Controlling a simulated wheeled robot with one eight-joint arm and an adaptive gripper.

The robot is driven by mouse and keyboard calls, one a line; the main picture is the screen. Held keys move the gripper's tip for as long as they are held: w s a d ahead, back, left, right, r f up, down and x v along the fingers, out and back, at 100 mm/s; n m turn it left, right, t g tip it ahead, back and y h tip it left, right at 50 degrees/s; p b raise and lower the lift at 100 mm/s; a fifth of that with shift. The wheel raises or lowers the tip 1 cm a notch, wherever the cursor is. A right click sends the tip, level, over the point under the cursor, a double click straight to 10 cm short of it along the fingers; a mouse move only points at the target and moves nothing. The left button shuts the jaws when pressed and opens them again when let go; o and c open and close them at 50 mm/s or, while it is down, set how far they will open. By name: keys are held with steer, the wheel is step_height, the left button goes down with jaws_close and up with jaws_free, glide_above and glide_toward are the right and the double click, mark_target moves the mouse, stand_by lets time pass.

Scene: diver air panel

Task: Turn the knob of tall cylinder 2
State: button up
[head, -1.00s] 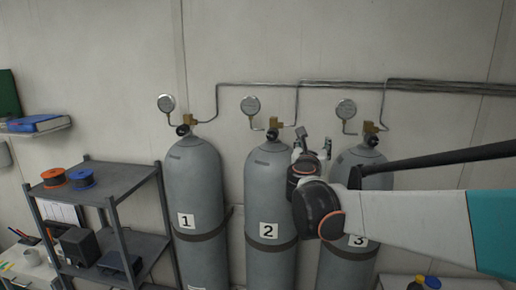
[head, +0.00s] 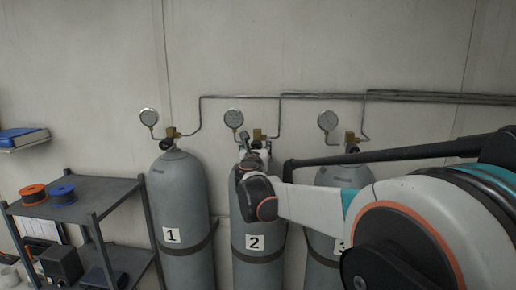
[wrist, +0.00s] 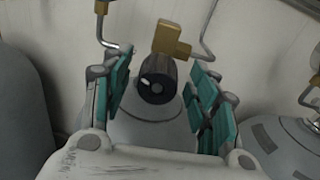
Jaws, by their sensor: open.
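Tall cylinder 2 (head: 257,220) is a grey gas cylinder with a white "2" label, standing in the middle of three against the wall. Its black ribbed knob (wrist: 157,82) sits below a brass valve (wrist: 172,40) in the wrist view. My gripper (wrist: 160,85) is open, with its teal finger pads to the left and right of the knob and a gap visible on both sides. In the head view my gripper (head: 252,150) is at the top of cylinder 2, and my arm hides part of the cylinder's upper right.
Cylinder 1 (head: 180,205) stands to the left and cylinder 3 (head: 335,178) to the right, partly behind my arm. Round gauges, such as the one above cylinder 2 (head: 234,118), and thin pipes (head: 240,97) run along the wall. A grey shelf (head: 80,205) stands at left.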

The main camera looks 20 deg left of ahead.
steer(key=shift+s+a, duration=0.1)
steer(key=c, duration=1.1)
steer(key=shift+o, duration=0.2)
